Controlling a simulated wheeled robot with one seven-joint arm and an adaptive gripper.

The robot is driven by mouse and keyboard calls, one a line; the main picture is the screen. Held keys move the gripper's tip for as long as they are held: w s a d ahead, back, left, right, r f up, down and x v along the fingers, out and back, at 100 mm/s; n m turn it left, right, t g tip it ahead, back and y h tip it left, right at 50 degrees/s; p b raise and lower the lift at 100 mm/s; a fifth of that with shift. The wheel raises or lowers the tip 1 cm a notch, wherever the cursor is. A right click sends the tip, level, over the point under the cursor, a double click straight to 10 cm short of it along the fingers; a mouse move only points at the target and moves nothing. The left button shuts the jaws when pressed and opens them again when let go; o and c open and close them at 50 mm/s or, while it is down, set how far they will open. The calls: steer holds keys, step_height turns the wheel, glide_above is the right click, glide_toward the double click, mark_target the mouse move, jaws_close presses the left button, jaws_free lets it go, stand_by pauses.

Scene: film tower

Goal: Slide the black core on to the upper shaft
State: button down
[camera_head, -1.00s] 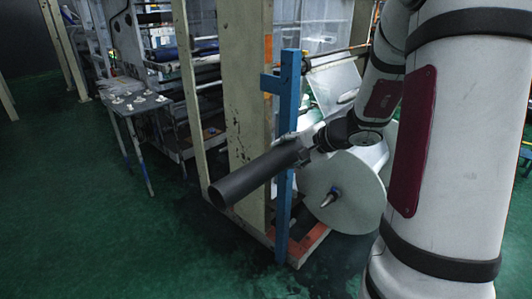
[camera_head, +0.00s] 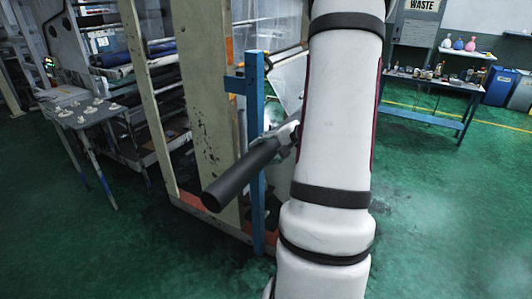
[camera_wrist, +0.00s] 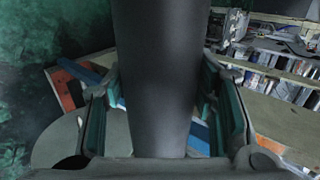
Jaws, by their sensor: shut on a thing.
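The black core (camera_head: 238,175) is a long dark tube. In the head view it slants from my gripper (camera_head: 284,134) down to the left, its near open end in front of the machine frame. My gripper is shut around the core; the wrist view shows teal-padded fingers (camera_wrist: 165,112) on both sides of the core (camera_wrist: 160,65). A dark bar that looks like the upper shaft (camera_head: 284,55) runs right from the blue post's top, above and apart from the core. My arm hides part of it.
A blue post (camera_head: 257,190) stands close beside the core, with a beige column (camera_head: 205,100) behind. A pale roll disc (camera_wrist: 58,143) shows in the wrist view. A small table (camera_head: 75,108) stands left; a workbench (camera_head: 440,88) stands far right. Green floor is open at front left.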

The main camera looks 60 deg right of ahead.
steer(key=w, duration=0.9)
steer(key=d+b, duration=0.1)
steer(key=d, duration=1)
steer(key=shift+w+b, duration=0.15)
steer(key=shift+b, duration=0.15)
stand_by(2.2)
stand_by(0.3)
steer(key=w+d+b, duration=0.1)
steer(key=d+b, duration=0.3)
steer(key=d, duration=1.4)
steer(key=shift+w, duration=0.15)
stand_by(0.3)
